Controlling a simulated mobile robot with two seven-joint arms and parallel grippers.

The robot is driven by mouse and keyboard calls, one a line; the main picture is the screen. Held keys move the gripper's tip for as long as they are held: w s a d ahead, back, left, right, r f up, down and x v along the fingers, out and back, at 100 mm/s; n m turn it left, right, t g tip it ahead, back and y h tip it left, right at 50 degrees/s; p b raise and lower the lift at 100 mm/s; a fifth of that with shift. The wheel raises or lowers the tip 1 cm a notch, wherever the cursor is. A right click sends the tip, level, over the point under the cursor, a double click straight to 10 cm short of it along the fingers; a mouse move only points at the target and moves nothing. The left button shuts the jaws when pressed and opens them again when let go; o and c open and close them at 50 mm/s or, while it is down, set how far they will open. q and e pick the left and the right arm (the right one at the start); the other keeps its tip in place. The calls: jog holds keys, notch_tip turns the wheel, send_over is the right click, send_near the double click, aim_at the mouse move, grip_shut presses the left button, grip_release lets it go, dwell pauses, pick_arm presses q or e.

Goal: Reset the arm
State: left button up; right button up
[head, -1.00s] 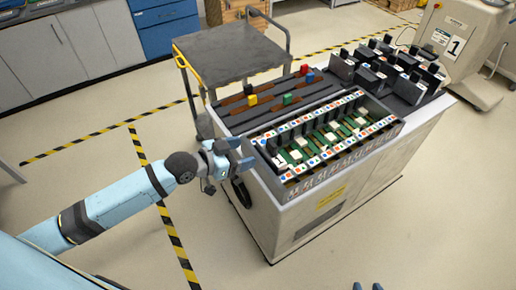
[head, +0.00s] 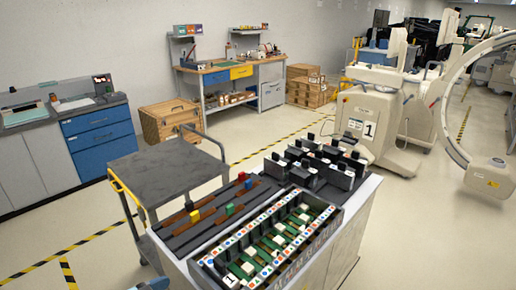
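Only a small dark sliver at the bottom edge of the head view looks like the tip of my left gripper (head: 154,284), at the near left corner of the cart (head: 344,240). The rest of that arm is out of view, and I cannot tell whether the gripper is open or shut. My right gripper is not in view.
The cart carries a bin (head: 318,240) of green boards and white blocks, rails with coloured blocks, and several black cases (head: 308,172). A grey trolley (head: 165,172) stands behind at left. A wooden crate (head: 170,120), workbench (head: 232,80) and white machine (head: 365,125) stand farther back. Floor between is clear.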

pick_arm(q)
jog(key=s+d+f+n+y+p, duration=0.2)
jog(key=s+f+p, duration=0.1)
jog(key=s, duration=0.4)
jog(key=s+d+f+n+y+p, duration=0.2)
jog(key=s+f+y+p, duration=0.1)
jog(key=s+f+p, duration=0.1)
jog(key=s+f, duration=0.1)
jog(key=s, duration=0.1)
jog(key=shift+s+d+f+g, duration=0.25)
jog(key=shift+s+f+g, duration=0.05)
jog(key=shift+s+f, duration=0.1)
